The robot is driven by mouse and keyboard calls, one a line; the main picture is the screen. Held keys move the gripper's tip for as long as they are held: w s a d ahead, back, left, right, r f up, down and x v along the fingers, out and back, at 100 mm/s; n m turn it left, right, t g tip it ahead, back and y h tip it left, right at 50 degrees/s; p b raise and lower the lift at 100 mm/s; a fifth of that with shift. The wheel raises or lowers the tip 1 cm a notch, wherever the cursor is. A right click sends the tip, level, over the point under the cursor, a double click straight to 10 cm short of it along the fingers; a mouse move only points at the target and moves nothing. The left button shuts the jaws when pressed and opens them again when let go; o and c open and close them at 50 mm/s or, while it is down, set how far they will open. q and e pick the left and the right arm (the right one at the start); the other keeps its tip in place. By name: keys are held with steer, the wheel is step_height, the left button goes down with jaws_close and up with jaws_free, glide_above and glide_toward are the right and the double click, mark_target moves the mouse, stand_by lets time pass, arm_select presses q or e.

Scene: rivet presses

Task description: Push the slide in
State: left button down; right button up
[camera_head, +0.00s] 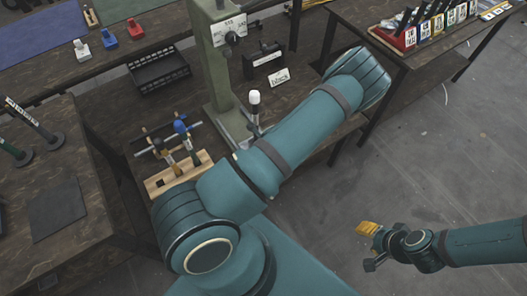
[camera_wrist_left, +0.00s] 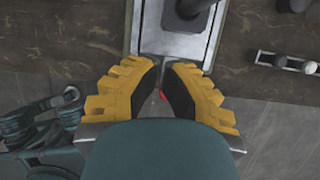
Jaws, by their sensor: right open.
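The grey-green press (camera_head: 212,60) stands on the dark workbench, with a white-topped handle (camera_head: 255,97) at its front. My left arm crosses in front of the press and hides part of its base and the left gripper in the head view. In the left wrist view my left gripper (camera_wrist_left: 162,62) has its fingertips almost together at the near end of a pale metal plate (camera_wrist_left: 146,35) bearing a dark block (camera_wrist_left: 186,14). I cannot tell whether they touch it, or which part is the slide. A small red spot shows between the fingers. My right gripper (camera_head: 369,245) is open and empty, above the floor.
A wooden holder (camera_head: 160,184) with tools stands left of the press. Grey floor lies open at right.

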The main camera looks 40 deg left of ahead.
arm_select(q)
steer(key=b+x, duration=0.1)
steer(key=x, duration=0.5)
steer(key=shift+f, duration=0.1)
arm_select(e)
steer(key=shift+w+f, duration=0.1)
steer(key=shift+f, duration=0.65)
arm_select(q)
steer(key=shift+a, duration=0.1)
